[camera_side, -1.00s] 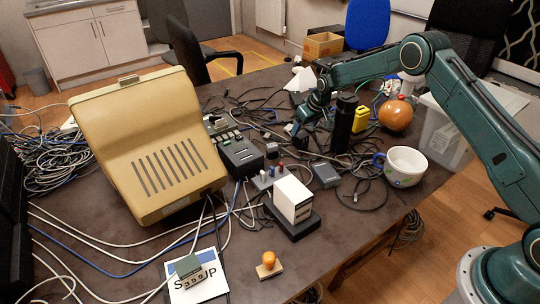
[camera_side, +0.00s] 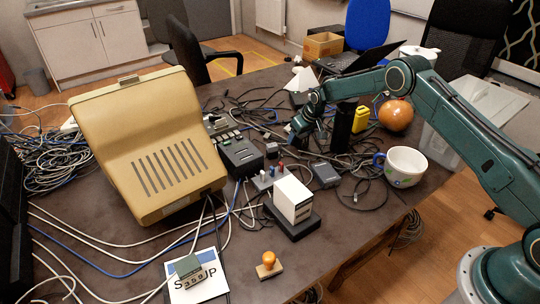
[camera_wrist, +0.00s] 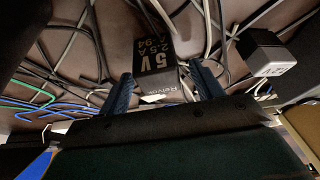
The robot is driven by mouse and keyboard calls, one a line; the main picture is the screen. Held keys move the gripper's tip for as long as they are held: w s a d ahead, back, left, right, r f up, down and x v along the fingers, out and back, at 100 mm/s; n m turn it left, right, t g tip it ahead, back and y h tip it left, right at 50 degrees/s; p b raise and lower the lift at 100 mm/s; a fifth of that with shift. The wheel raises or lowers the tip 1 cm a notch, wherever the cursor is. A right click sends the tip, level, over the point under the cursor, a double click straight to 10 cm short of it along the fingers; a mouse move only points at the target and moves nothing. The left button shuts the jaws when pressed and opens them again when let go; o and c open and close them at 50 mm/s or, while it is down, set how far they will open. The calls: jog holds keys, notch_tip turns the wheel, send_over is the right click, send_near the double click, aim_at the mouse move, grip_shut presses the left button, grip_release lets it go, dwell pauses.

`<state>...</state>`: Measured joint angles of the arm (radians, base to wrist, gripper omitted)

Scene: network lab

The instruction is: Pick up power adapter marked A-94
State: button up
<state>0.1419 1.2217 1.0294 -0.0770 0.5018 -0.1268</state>
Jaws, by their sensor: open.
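The power adapter (camera_wrist: 153,45) is a black block in the wrist view, with large "5V", "2.5 A" and "A-94" lettering on its upper face. My gripper (camera_wrist: 163,88) is open, with one finger on each side of the adapter's near end. I cannot tell whether the fingers touch it. In the side view my gripper (camera_side: 295,133) points down low over the cluttered tabletop, and I cannot make out the adapter clearly there.
A second black adapter (camera_wrist: 265,45) with a white label lies to the right in the wrist view. Loose cables surround both. In the side view a black cylinder (camera_side: 342,125), a yellow case (camera_side: 361,118), a grey box (camera_side: 325,173) and a white mug (camera_side: 405,168) stand nearby.

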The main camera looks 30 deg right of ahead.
jog(key=shift+f, duration=0.15)
dwell(0.4)
jog(key=c, duration=1.2)
jog(key=shift+o, duration=0.2)
notch_tip(320, 180, up, 20)
dwell(0.4)
